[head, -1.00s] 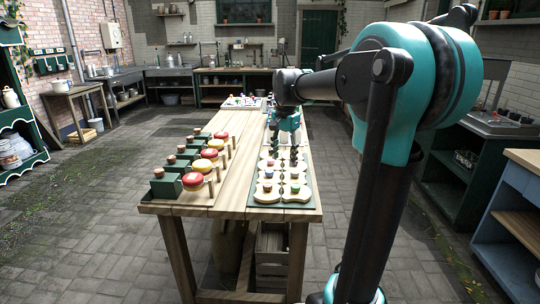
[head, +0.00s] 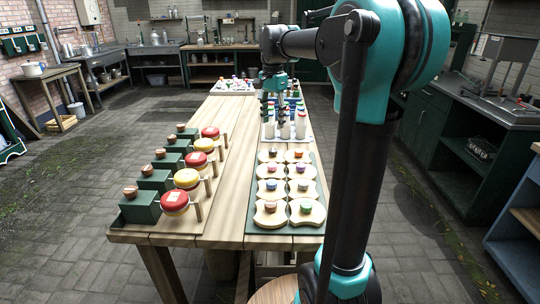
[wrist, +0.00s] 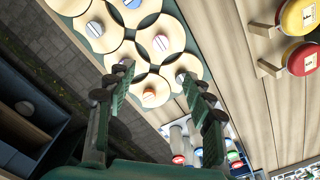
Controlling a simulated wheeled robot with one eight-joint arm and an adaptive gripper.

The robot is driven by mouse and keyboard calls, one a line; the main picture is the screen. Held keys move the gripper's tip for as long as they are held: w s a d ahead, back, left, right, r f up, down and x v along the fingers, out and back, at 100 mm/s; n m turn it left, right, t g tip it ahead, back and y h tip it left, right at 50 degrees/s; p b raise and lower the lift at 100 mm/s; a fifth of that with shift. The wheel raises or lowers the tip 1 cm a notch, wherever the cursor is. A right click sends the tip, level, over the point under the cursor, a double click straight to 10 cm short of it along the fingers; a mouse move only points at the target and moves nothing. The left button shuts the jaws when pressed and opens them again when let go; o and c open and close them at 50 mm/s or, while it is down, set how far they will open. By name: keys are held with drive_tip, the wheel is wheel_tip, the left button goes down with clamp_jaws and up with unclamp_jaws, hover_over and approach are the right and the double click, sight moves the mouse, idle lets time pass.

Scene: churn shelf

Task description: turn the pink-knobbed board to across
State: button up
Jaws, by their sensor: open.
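The pale, rounded boards sit in two columns on a green tray (head: 250,222) at the table's right side. The pink-knobbed board (head: 261,171) seems to be the left one in the second row from the far end; its knob is small and its hue is hard to tell. My gripper (head: 275,110) hangs over the table beyond the boards, in front of the bottles. In the wrist view my gripper (wrist: 154,74) is open and empty, its two fingers apart with boards visible beyond and between them. The fingertips partly hide some knobs.
White bottles (head: 301,127) stand just beyond the boards. Red and yellow discs with green boxes (head: 139,207) line the table's left side. Bare wooden tabletop (head: 222,215) lies between. A sink counter (head: 484,112) stands at right.

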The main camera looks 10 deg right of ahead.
sight(272, 164)
wheel_tip(272, 164, down, 17)
drive_tip(key=shift+w+f, duration=0.1)
drive_tip(key=shift+f, duration=0.05)
idle(0.5)
drive_tip(key=shift+c, duration=0.3)
drive_tip(key=c, duration=1.1)
